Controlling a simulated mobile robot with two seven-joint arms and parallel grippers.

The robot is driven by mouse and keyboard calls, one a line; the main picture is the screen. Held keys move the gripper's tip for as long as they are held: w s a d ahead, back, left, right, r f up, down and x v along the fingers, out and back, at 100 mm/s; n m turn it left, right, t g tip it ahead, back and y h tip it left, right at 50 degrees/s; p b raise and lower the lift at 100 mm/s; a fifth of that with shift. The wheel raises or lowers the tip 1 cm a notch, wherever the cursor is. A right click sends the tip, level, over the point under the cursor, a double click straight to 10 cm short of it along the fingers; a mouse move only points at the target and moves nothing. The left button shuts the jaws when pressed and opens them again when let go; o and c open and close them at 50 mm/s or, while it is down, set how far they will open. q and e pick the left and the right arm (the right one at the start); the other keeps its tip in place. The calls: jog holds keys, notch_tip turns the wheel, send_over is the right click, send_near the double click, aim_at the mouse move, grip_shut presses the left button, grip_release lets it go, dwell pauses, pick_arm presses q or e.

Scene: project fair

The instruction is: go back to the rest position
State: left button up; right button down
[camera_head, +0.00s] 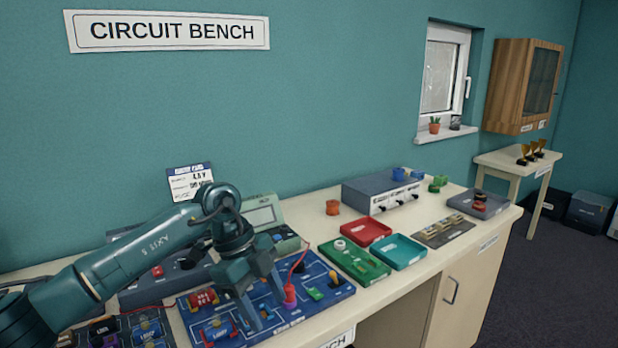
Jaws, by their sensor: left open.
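My left arm comes in from the left over the bench. My left gripper (257,318) points down above the blue circuit board (328,297), with its two fingers apart and nothing seen between them. The gripper and wrist hide part of the board and of the meter (262,214) behind. Whether the fingertips touch the board, I cannot tell. My right gripper is not in view.
Right of the board lie a green tray (372,272), a red tray (362,229) and a teal tray (416,253). A grey box (357,196) stands at the back. A dark tray of modules (165,333) lies front left. The teal wall closes off the back.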

pick_arm(q)
jog(key=s+d+t+h, duration=0.2)
jog(key=s+d+h, duration=0.8)
jog(key=d+h, duration=0.55)
jog(key=a+f+n+t+y, duration=1.1)
jog(key=a+n+t, duration=0.3)
jog(key=n+t, duration=0.3)
jog(key=s+a+f+n+g+y, duration=0.3)
jog(key=s+a+f+g+y, duration=0.2)
jog(key=s+f, duration=0.7)
jog(key=a+f+g+p, duration=0.1)
jog(key=a+g, duration=0.1)
jog(key=a, duration=0.1)
jog(key=shift+s+f+n, duration=0.3)
